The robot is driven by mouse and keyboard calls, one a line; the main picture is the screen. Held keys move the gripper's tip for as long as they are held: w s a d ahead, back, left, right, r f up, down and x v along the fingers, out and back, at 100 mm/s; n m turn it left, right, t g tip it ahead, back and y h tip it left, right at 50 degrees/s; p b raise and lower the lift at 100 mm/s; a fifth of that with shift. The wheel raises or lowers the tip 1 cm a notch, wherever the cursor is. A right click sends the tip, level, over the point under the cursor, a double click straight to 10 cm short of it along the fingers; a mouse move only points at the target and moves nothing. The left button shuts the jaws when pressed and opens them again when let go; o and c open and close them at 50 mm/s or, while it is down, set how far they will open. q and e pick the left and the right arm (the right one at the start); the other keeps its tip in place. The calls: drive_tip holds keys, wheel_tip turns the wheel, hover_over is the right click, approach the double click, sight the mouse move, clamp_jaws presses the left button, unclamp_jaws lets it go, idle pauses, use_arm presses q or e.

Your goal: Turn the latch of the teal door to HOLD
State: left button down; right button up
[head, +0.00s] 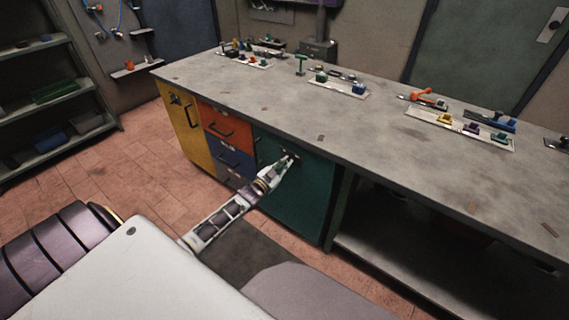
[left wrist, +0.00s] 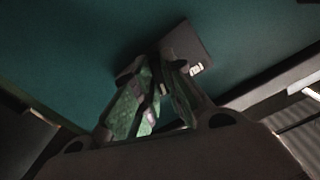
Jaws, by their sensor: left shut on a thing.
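The teal door (head: 300,200) is the right-hand front of the cabinet under the bench, and it looks closed. My left arm reaches to its upper part, and my left gripper (head: 288,162) is at the latch there. In the left wrist view the teal door (left wrist: 80,50) fills the background. The latch plate (left wrist: 187,45) is dark, with a small pale label beside the fingers. My left gripper (left wrist: 158,88) is shut on the latch, and its fingers hide most of the knob. I cannot read the latch's position. My right gripper is not in view.
Left of the teal door are a yellow door (head: 180,122), a red drawer (head: 228,124) and a blue drawer (head: 232,157). The grey bench top (head: 390,120) overhangs them and carries trays with small coloured parts. Right of the door is an open lower shelf (head: 430,255).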

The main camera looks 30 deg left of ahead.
use_arm(q)
drive_tip(key=shift+m+p, duration=0.35)
drive_tip(key=shift+m, duration=1.95)
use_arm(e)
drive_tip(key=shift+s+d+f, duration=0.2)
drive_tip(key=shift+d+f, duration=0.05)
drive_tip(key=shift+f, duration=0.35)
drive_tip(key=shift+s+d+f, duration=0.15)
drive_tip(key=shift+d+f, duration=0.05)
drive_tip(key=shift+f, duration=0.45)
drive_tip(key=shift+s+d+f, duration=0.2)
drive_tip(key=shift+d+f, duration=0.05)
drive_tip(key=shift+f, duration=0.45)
use_arm(q)
drive_tip(key=c, duration=1.5)
unclamp_jaws()
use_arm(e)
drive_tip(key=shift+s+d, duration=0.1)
use_arm(q)
drive_tip(key=shift+s, duration=0.15)
drive_tip(key=s, duration=1.1)
drive_tip(key=shift+s+a, duration=0.3)
drive_tip(key=shift+a, duration=0.15)
